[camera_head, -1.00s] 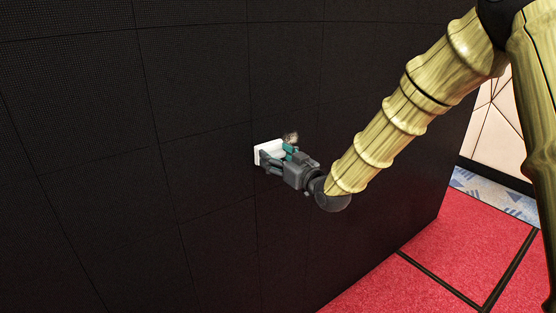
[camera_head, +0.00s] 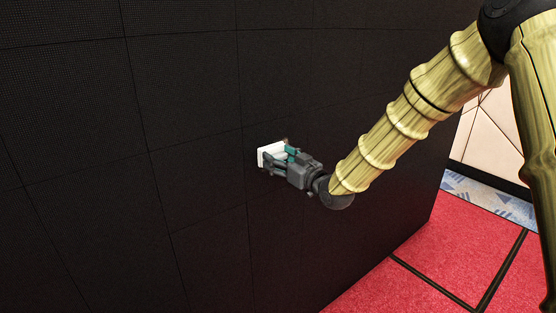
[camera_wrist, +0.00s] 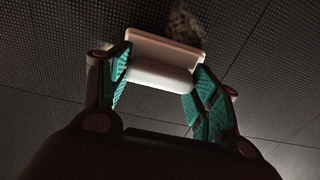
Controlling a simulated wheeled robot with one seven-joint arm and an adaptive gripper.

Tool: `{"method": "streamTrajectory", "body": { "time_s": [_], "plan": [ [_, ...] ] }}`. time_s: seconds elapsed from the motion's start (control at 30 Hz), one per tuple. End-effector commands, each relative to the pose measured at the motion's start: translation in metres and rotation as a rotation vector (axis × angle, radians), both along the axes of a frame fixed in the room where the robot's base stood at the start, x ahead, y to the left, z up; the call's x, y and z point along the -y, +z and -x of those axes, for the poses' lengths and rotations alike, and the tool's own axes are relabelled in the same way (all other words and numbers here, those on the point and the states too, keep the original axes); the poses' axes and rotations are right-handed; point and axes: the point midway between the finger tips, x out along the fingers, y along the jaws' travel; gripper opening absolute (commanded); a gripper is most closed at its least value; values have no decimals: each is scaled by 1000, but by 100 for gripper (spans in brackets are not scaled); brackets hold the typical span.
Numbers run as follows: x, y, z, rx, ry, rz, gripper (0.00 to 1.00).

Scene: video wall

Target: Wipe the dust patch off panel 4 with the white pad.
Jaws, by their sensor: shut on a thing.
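My gripper (camera_head: 284,160) is shut on the white pad (camera_head: 268,154), which is at or very near the black video wall (camera_head: 190,120); I cannot tell if it touches. In the wrist view the pad (camera_wrist: 163,52) sits between the green-padded fingers of the gripper (camera_wrist: 157,80), its flat face toward the wall. A brownish dust patch (camera_wrist: 184,24) shows on the wall just beyond the pad's upper edge in the wrist view. In the head view only a small trace of it may show above the pad. No panel number is visible.
The wall is a grid of dark panels with thin seams. Red carpet (camera_head: 450,255) with dark strips lies at the lower right. A pale wall (camera_head: 495,140) stands beyond the video wall's right edge.

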Motion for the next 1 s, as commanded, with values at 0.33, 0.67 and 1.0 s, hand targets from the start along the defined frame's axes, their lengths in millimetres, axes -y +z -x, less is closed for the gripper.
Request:
{"method": "streamTrajectory", "body": {
  "time_s": [0.33, 0.67, 1.0],
  "plan": [
    [19, 0, -13, 1, -3, -1, 36],
    [32, 0, -22, 1, -1, -1, 36],
    [45, 1, -33, 2, -2, -1, 36]
  ]
}}
